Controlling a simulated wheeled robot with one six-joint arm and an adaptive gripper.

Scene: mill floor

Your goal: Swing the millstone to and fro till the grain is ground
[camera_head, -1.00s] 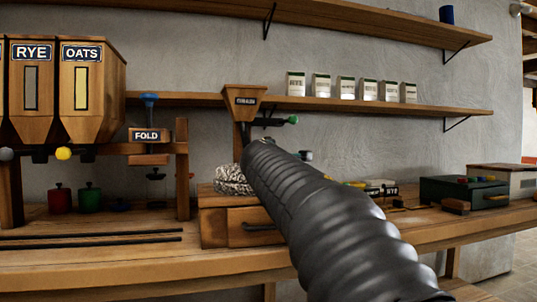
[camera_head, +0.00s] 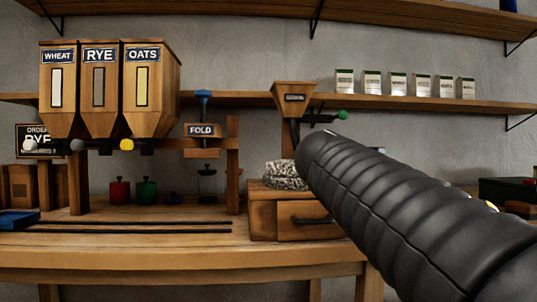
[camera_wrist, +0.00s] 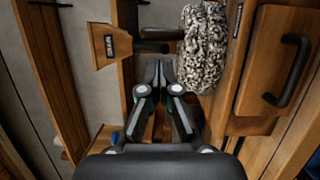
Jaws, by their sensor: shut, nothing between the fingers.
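The millstone (camera_head: 284,174), speckled black and white, sits on a wooden mill box (camera_head: 262,215) with a drawer. My arm covers its right side in the head view. In the wrist view the millstone (camera_wrist: 203,45) is just above and right of my gripper (camera_wrist: 161,68). My gripper is shut and empty, its fingertips together close beside the stone; I cannot tell whether they touch it. A dark bar (camera_wrist: 158,34) reaches toward the stone. The wooden grain hopper (camera_head: 294,97) stands above the mill, with a green-knobbed lever (camera_head: 342,115). I cannot see any grain.
Bins marked WHEAT (camera_head: 58,90), RYE (camera_head: 100,90) and OATS (camera_head: 150,90) stand left. A FOLD device (camera_head: 201,130) is between them and the mill. A blue tray (camera_head: 18,220) lies far left. Packets (camera_head: 397,86) line the shelf.

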